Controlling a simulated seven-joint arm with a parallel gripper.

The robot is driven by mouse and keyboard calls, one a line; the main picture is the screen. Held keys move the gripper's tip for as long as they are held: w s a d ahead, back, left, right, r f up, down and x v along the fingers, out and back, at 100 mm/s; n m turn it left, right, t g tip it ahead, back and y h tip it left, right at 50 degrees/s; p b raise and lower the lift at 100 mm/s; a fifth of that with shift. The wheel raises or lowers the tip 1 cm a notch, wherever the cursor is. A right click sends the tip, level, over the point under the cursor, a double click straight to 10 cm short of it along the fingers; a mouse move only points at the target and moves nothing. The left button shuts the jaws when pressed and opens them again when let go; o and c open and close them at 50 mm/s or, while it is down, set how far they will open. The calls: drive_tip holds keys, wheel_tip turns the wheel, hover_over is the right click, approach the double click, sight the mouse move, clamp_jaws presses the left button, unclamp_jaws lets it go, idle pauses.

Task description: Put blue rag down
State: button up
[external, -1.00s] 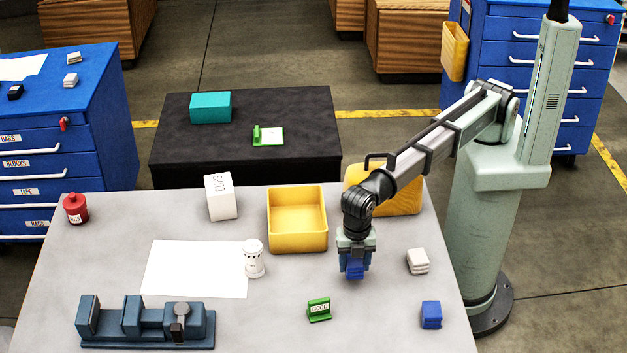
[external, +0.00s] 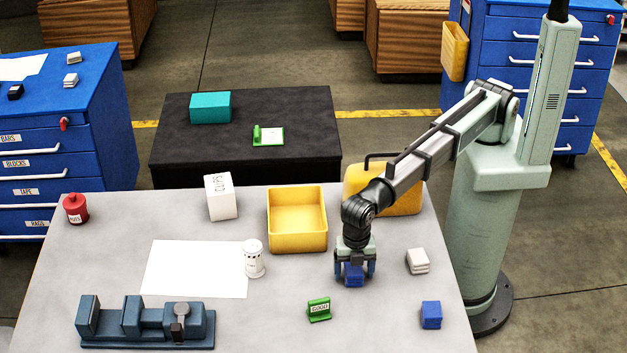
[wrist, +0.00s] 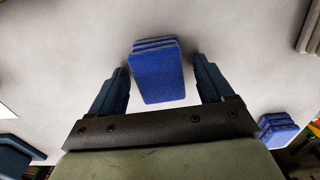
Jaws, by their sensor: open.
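A folded blue rag (external: 354,276) is on the light grey table below my gripper (external: 355,272). In the wrist view the rag (wrist: 158,72) lies between my two spread fingers, with a gap on each side. My gripper (wrist: 162,84) is open and holds nothing. A second blue rag (external: 431,315) lies at the table's front right; it also shows at the lower right of the wrist view (wrist: 278,130).
A folded white rag (external: 418,261) lies right of my gripper. An empty yellow bin (external: 298,243) is to the left, and another yellow container (external: 400,201) stands behind my arm.

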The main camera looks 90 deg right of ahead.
sight(354, 269)
wheel_tip(354, 269, up, 12)
drive_tip(key=shift+r, duration=0.15)
idle(0.7)
